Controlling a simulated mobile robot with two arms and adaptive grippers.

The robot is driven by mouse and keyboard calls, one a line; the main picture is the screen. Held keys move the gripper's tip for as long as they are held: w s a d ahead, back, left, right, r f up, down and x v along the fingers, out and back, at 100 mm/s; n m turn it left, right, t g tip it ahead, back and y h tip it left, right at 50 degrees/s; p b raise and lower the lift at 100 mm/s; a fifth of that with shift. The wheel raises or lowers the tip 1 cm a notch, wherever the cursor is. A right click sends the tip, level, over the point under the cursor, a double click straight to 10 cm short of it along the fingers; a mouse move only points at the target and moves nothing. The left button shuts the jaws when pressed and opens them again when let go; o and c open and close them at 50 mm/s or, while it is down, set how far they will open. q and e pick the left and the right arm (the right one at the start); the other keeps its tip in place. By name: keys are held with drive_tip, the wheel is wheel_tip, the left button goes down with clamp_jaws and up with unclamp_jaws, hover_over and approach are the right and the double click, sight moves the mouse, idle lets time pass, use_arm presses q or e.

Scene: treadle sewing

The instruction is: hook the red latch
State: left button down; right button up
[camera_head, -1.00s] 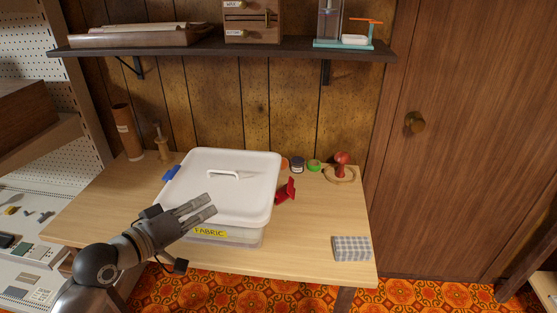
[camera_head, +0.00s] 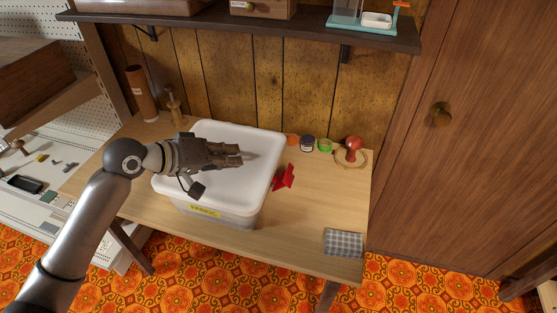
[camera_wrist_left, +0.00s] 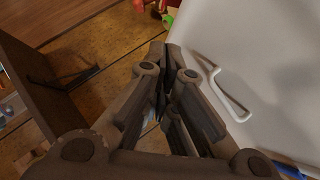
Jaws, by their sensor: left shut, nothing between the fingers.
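The red latch (camera_head: 284,177) sticks out from the right side of the white-lidded fabric box on the table. It also shows at the top edge of the left wrist view (camera_wrist_left: 140,4), cut off. The box's white lid (camera_head: 257,143) lies on the box and has a handle, seen in the left wrist view (camera_wrist_left: 222,92). My left gripper (camera_head: 240,154) is shut and empty over the lid, to the left of the red latch and apart from it. It covers most of the handle in the head view. My right gripper is not in view.
A yellow label (camera_head: 204,211) is on the box front. A grey checked cloth block (camera_head: 343,242) lies at the table's front right. A red knobbed thing (camera_head: 352,147), a green roll (camera_head: 325,145) and a dark jar (camera_head: 307,143) stand behind. A shelf (camera_head: 270,30) overhangs the back.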

use_arm(q)
drive_tip(key=p, duration=0.1)
hover_over(271, 171)
drive_tip(key=a, duration=0.2)
drive_tip(key=f, duration=0.5)
drive_tip(key=shift+w+d, duration=0.15)
drive_tip(key=shift+w, duration=0.15)
drive_tip(key=shift+s+d+f+p, duration=0.25)
drive_tip(key=shift+d+f+p, duration=0.2)
drive_tip(key=shift+d+f, duration=0.4)
drive_tip(key=shift+s+d+f, duration=0.15)
drive_tip(key=shift+d+f, duration=0.25)
drive_tip(key=shift+f, duration=0.2)
